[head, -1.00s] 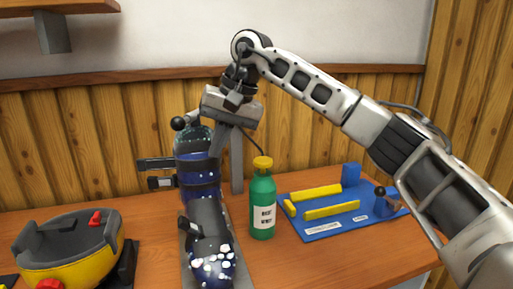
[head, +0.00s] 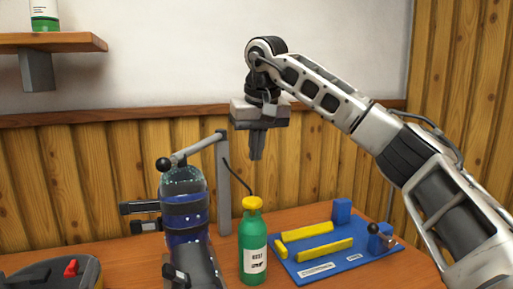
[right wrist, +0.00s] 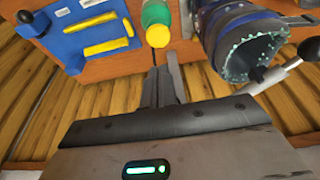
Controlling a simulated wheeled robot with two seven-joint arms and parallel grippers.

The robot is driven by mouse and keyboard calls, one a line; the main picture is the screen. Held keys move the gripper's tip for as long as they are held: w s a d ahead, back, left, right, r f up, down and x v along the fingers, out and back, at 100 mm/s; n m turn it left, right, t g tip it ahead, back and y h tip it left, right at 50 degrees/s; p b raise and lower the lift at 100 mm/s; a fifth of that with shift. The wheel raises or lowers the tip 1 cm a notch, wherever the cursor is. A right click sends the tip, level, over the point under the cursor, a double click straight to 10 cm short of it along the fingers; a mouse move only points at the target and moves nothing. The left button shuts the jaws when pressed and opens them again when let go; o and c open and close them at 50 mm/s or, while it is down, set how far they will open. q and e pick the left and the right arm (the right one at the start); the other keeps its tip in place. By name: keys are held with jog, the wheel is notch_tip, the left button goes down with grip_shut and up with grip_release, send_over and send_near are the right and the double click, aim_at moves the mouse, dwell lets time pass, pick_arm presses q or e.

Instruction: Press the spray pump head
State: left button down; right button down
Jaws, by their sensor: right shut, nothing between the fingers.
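A green bottle (head: 253,250) with a white label stands upright on the wooden bench, and its yellow cap-like head (head: 252,203) faces up. A thin dark curved tube rises from beside the head. In the right wrist view the yellow head (right wrist: 158,36) and green bottle (right wrist: 155,12) lie just beyond my fingertips. My right gripper (head: 257,156) points down above the bottle, shut and empty, with a visible gap to the yellow head in the head view. My left gripper is not in view.
A clamped dark blue speckled object (head: 187,218) and a grey post (head: 223,185) stand left of the bottle. A blue board (head: 320,262) with yellow bars lies to the right. A shelf (head: 50,42) hangs upper left. A dark item with a red part (head: 71,268) sits lower left.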

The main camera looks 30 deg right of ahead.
aim_at(252, 200)
jog(key=x, duration=0.6)
jog(key=s+x, duration=0.1)
jog(key=x, duration=0.2)
jog(key=shift+w+f, duration=0.1)
jog(key=shift+f, duration=0.2)
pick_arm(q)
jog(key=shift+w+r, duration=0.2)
pick_arm(e)
jog(key=shift+a+f, duration=0.1)
jog(key=shift+f, duration=0.3)
jog(key=shift+f, duration=1.05)
